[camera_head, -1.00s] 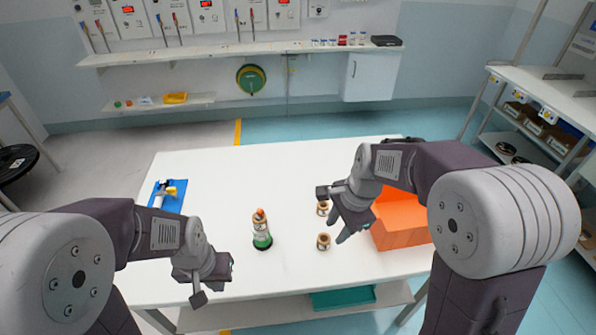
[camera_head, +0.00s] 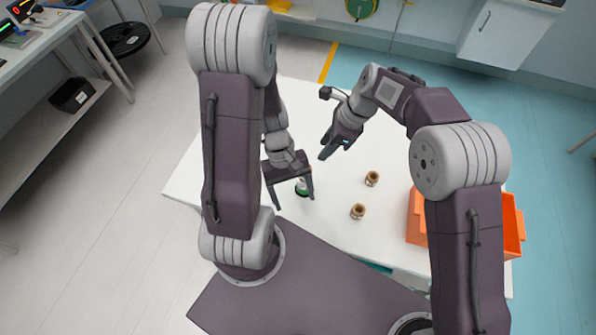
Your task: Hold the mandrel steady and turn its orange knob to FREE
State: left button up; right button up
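The mandrel (camera_head: 302,190) stands on the white table; only its green base and a bit of its pale body show. Its upper part and the orange knob are hidden behind my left gripper and wrist. My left gripper (camera_head: 294,202) is open and points down at the mandrel, with a finger to each side of it in the picture. I cannot tell whether it touches. My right gripper (camera_head: 336,150) is up and to the right of the mandrel, apart from it. Its fingers look spread, with nothing between them.
Two small brown spools (camera_head: 372,178) (camera_head: 357,211) stand on the white table (camera_head: 330,222) right of the mandrel. An orange bin (camera_head: 512,228) is at the table's right, partly behind my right arm. A side bench (camera_head: 40,50) is at the upper left.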

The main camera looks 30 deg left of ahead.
aim_at(298, 182)
pick_arm(q)
jog(key=w+a+f+n+t+h, duration=0.1)
jog(key=w+a+f+n+t, duration=0.1)
jog(key=n, duration=0.4)
jog(key=w+a+f+n+t+h, duration=0.2)
jog(key=f+n+t, duration=0.2)
jog(key=n+t, duration=0.2)
jog(key=w+a+f+n+t+h, duration=0.1)
jog(key=f+n+t, duration=0.3)
jog(key=n, duration=0.4)
jog(key=shift+w+a+f+t+h, duration=0.1)
jog(key=shift+w+a+t+h, duration=0.3)
jog(key=shift+w+a, duration=0.45)
jog(key=shift+w+m+y, duration=0.4)
jog(key=shift+m, duration=0.1)
jog(key=x, duration=0.9)
jog(key=shift+c, duration=0.2)
jog(key=c, duration=1.6)
